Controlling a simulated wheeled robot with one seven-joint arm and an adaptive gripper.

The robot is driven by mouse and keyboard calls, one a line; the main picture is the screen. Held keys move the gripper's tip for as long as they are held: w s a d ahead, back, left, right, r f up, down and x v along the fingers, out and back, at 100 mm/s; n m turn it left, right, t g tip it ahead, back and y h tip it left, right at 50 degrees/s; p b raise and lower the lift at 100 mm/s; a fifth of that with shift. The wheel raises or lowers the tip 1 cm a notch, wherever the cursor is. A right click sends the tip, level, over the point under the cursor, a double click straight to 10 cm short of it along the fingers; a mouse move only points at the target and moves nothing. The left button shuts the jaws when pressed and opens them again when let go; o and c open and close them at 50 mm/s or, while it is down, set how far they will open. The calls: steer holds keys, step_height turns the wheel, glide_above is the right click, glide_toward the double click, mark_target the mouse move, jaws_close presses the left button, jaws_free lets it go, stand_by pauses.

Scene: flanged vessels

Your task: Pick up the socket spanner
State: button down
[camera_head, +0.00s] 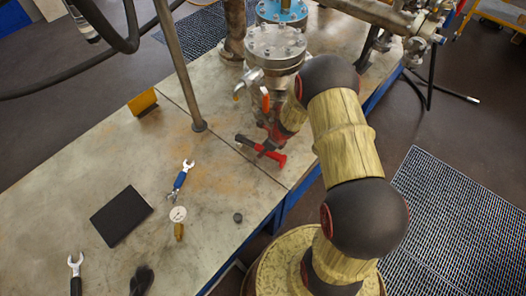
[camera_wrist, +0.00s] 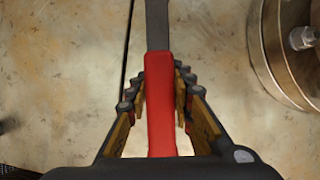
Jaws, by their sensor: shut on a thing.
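The socket spanner has a red handle (camera_wrist: 160,105) and a dark grey shaft that runs up out of the top of the wrist view. My gripper (camera_wrist: 156,90) is shut on the red handle, with one finger on each side. In the head view the spanner (camera_head: 277,160) lies across my gripper (camera_head: 266,148), near the right edge of the bench, its red end to the right. The fingers hide part of it there. I cannot tell whether it touches the bench top.
A flanged metal vessel (camera_head: 275,46) stands just behind my gripper. A post (camera_head: 178,65) rises from the bench (camera_head: 110,180). A blue-handled spanner (camera_head: 180,180), a gauge (camera_head: 178,215), a black plate (camera_head: 121,215) and another spanner (camera_head: 75,275) lie nearer.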

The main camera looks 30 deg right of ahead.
steer(key=shift+r, duration=0.55)
step_height(320, 180, up, 2)
steer(key=shift+r+p, duration=0.15)
steer(key=shift+p, duration=0.75)
steer(key=s+d, duration=0.3)
steer(key=s, duration=0.2)
steer(key=s+d+p, duration=0.1)
steer(key=s+d, duration=0.2)
steer(key=s, duration=0.2)
steer(key=s+d+p, duration=0.1)
steer(key=s+d, duration=0.2)
steer(key=s, duration=0.2)
steer(key=shift+d, duration=0.3)
steer(key=shift+s, duration=0.2)
